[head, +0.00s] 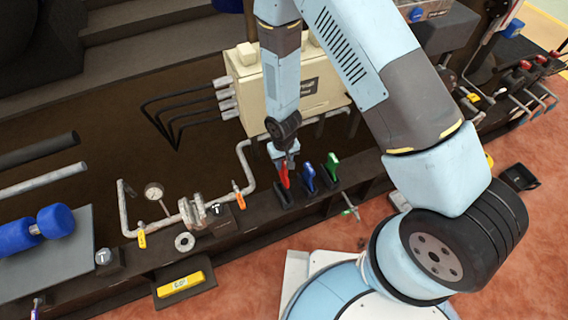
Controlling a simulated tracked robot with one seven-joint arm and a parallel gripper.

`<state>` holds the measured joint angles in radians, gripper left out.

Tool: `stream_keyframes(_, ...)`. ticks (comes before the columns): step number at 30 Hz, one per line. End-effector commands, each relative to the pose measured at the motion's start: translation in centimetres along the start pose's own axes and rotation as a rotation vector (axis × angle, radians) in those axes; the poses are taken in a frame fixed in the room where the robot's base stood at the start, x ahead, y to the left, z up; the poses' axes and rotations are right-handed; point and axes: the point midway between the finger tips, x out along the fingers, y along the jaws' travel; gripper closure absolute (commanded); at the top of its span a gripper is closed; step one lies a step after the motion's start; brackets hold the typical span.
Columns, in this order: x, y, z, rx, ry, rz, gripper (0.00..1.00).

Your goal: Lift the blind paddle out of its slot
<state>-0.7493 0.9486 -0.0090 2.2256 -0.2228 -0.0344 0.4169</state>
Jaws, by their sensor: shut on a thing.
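Red, blue and green pieces stand in a row of dark holders on the bench's front ledge in the head view. The red one, apparently the blind paddle (284,175), is upright at the left of the row, over its dark slot (283,196). My gripper (285,161) points down and is shut on its top. Its lower end is close to the slot, and I cannot tell whether it is still inside. The blue piece (308,178) and green piece (333,166) stand just to the right, apart from my gripper.
A pipe with a flange (193,212) and a gauge (153,192) runs to the left. A cream box (262,90) stands close behind my gripper. A loose ring (184,242) and yellow block (180,284) lie at the front left.

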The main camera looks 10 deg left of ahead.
Motion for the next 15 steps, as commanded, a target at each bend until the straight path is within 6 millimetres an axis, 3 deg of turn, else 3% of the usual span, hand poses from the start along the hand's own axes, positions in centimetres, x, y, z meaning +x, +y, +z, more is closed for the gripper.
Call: stream_keyframes(15,-3.2,0.0,0.0,0.000,-0.001,0.001,1.00)
